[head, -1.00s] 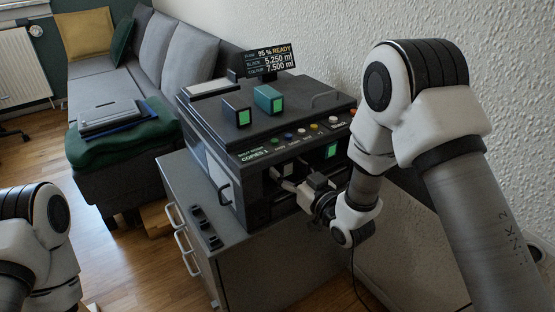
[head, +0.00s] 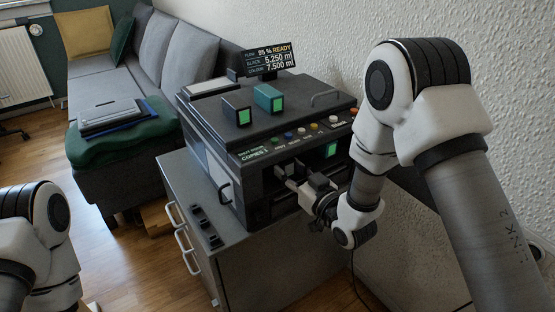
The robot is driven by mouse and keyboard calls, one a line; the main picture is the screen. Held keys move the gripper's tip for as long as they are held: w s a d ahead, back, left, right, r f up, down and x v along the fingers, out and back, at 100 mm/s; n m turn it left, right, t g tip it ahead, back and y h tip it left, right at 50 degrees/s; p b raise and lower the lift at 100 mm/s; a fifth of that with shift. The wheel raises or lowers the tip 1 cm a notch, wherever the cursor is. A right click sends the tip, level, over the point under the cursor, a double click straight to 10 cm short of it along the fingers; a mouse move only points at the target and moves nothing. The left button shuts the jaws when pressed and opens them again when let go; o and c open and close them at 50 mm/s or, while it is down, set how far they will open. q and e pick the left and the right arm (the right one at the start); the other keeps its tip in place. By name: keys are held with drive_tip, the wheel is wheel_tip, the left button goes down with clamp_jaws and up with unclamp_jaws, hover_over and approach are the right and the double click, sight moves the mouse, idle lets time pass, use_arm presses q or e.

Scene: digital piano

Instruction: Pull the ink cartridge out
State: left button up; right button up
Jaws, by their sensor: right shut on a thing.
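A dark copier (head: 225,150) stands on a grey cabinet (head: 240,265). My right gripper (head: 286,177) reaches from the right to the copier's front, below the button row. It is shut on an ink cartridge at the front, which the fingers mostly hide; how far it sits in its slot cannot be told. Another cartridge with a green face (head: 331,150) shows in the front, right of the gripper. A black cartridge (head: 236,112) and a teal cartridge (head: 267,98), both with green faces, stand on the lid. My left gripper is out of view.
A small display (head: 270,62) stands behind the copier. Small dark pieces (head: 205,226) lie on the cabinet's left strip, which is otherwise clear. A textured wall (head: 330,40) is close behind and right. A sofa (head: 170,60) stands at the back left.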

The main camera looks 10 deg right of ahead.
drive_tip(key=shift+v, duration=2.8)
drive_tip(key=v, duration=0.5)
drive_tip(key=shift+b, duration=0.4)
